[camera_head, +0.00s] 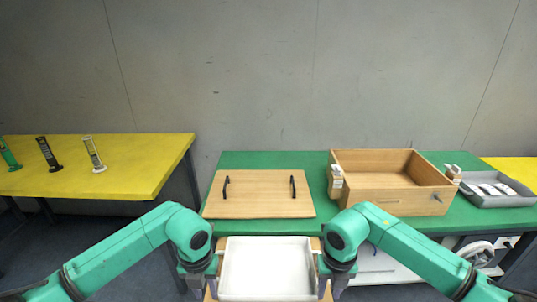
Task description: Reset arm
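My two green arms come in from the lower left and lower right and bend downward at their dark-jointed ends. My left gripper (200,280) points down by the left side of a white tray (267,268). My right gripper (335,281) points down by the tray's right side. Both grippers are mostly hidden behind my own wrists. I cannot tell whether their fingers are open or shut, or whether they touch the tray. The tray looks empty.
On the green table (262,161) lie a wooden board (259,196) with two black handles, an open wooden box (400,203) and a grey tray (507,199) holding pale items.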

